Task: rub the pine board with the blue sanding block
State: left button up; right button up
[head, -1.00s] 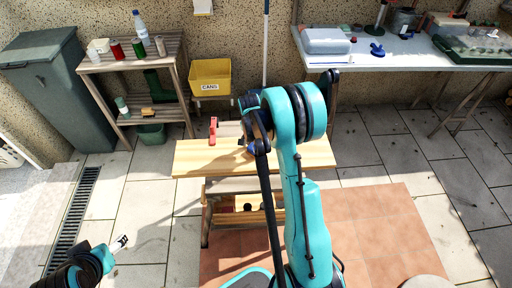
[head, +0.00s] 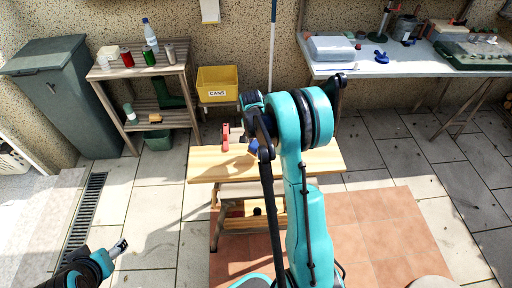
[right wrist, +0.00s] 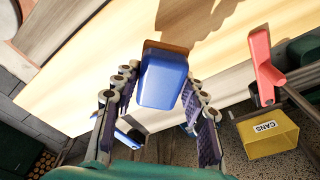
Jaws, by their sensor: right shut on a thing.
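The pine board (head: 310,162) lies flat across a wooden work stand; its pale surface also fills much of the right wrist view (right wrist: 85,95). The blue sanding block (right wrist: 163,80) has a brown face along its far edge and sits between the fingers of my right gripper (right wrist: 160,95). In the head view the block (head: 252,147) shows as a small blue patch over the board's back part, partly hidden by my arm. I cannot tell whether it touches the board. My left gripper (head: 119,248) is low at the left, away from the board; its finger gap is unclear.
A red clamp (head: 225,137) stands at the board's back edge, left of the block. Behind are a yellow CANS bin (head: 218,84), a wooden shelf (head: 135,71) and a grey bin (head: 62,95). A white table (head: 390,66) stands at the back right.

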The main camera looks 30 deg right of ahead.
notch_tip(320, 180, up, 3)
jog(key=shift+d+f+p, duration=0.1)
jog(key=shift+f+p, duration=0.05)
jog(key=shift+p, duration=0.55)
jog(key=shift+r, duration=0.25)
